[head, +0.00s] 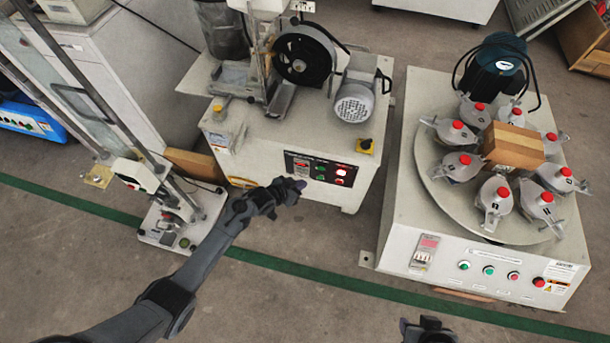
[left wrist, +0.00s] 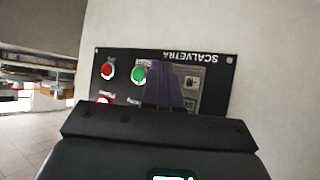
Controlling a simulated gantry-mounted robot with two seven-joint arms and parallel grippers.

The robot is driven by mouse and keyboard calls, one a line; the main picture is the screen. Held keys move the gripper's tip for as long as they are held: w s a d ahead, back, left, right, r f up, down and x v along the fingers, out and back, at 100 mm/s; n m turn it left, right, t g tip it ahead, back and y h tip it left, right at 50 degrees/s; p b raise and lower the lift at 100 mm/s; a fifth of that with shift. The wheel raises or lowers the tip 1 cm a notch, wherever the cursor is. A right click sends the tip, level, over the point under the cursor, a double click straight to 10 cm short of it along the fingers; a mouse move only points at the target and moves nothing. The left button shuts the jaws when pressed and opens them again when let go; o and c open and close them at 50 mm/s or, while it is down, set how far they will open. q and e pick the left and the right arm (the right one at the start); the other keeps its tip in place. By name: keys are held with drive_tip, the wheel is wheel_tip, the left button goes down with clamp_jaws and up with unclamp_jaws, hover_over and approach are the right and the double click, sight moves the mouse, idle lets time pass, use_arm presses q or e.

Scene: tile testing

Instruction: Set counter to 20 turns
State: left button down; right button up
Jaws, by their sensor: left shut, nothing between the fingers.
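The black control panel (head: 335,171) is on the front of the middle machine. It has lit red and green buttons on its right part. In the left wrist view the panel (left wrist: 125,60) appears upside down, with a red button (left wrist: 108,70) and a green button (left wrist: 139,75). A small grey counter-like unit (left wrist: 192,82) is beside my fingers and partly hidden by them; its digits are unreadable. My left gripper (head: 298,186) is shut and empty, its purple fingertips (left wrist: 166,80) in front of the panel; contact cannot be told. My right gripper (head: 428,326) shows only partly at the bottom edge.
A machine with a round turntable (head: 430,165) carrying several red-capped pots stands at the right, with its own button panel (head: 490,268). A metal stand (head: 180,220) is left of my left forearm.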

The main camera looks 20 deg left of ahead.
use_arm(q)
drive_tip(key=shift+w, duration=0.15)
idle(0.5)
drive_tip(key=shift+w, duration=0.3)
idle(0.5)
drive_tip(key=shift+w+a+b, duration=0.1)
drive_tip(key=shift+w+b, duration=0.2)
drive_tip(key=shift+w, duration=0.05)
idle(0.4)
drive_tip(key=shift+s, duration=0.1)
drive_tip(key=shift+s+p, duration=0.7)
drive_tip(key=shift+p, duration=0.1)
